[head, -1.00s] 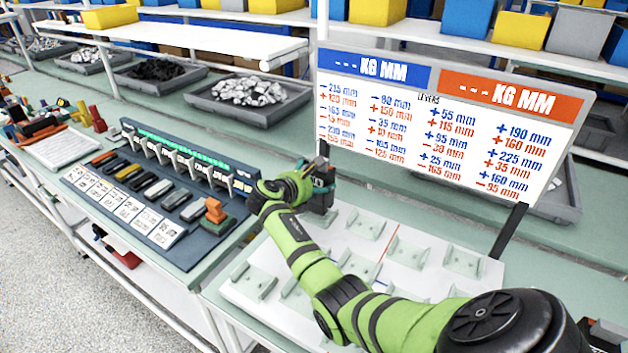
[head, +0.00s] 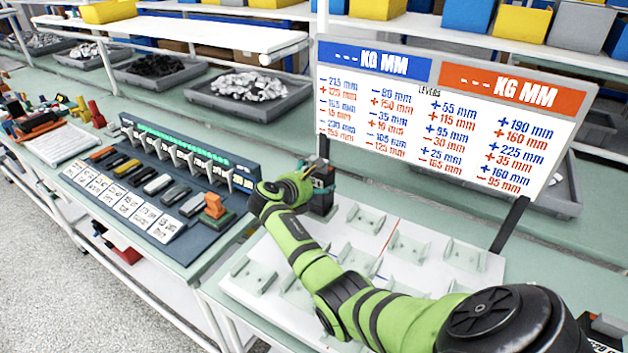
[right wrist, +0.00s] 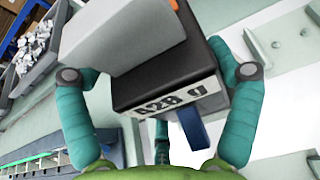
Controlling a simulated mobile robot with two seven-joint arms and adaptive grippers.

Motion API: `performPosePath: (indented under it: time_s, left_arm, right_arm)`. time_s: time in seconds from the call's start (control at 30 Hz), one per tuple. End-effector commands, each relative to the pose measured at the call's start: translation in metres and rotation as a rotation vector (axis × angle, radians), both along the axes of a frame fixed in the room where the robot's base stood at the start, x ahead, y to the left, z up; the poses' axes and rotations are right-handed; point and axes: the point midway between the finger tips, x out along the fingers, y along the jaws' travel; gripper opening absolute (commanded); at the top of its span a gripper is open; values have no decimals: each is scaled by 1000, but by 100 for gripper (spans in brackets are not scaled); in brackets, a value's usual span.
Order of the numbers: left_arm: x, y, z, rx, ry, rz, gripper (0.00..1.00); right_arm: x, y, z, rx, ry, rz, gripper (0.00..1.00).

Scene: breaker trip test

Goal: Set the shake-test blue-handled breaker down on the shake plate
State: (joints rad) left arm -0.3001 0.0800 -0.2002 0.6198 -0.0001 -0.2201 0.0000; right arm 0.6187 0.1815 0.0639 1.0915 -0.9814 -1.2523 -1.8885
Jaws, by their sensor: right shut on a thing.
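My right gripper (head: 318,180) is shut on a dark breaker (head: 322,204) over the far left corner of the white shake plate (head: 400,296). In the right wrist view its teal fingers (right wrist: 160,74) grip both sides of the black breaker (right wrist: 165,82). A pale grey block (right wrist: 120,35) shows beside the breaker's top. The breaker looks upright and low over the plate; whether it touches cannot be told. My left gripper is not in view.
Several pale brackets (head: 411,248) stand on the plate. Left of it is a dark rack (head: 165,185) with several breakers and an orange-handled one (head: 214,206). A sign board (head: 440,125) stands close behind. Grey bins (head: 245,90) line the bench's back.

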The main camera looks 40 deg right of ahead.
Motion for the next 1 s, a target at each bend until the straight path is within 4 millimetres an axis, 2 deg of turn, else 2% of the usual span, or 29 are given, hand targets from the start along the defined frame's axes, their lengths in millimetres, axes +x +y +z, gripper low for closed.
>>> performPosePath:
  time_s: [0.57,0.6,1.0]
  left_arm:
    - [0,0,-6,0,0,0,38]
    - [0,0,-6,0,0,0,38]
    - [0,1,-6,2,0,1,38]
  right_arm:
    - [0,-1,-13,-4,-1,1,37]
    - [1,-1,-12,-3,-2,1,100]
    - [-1,2,-15,2,1,0,100]
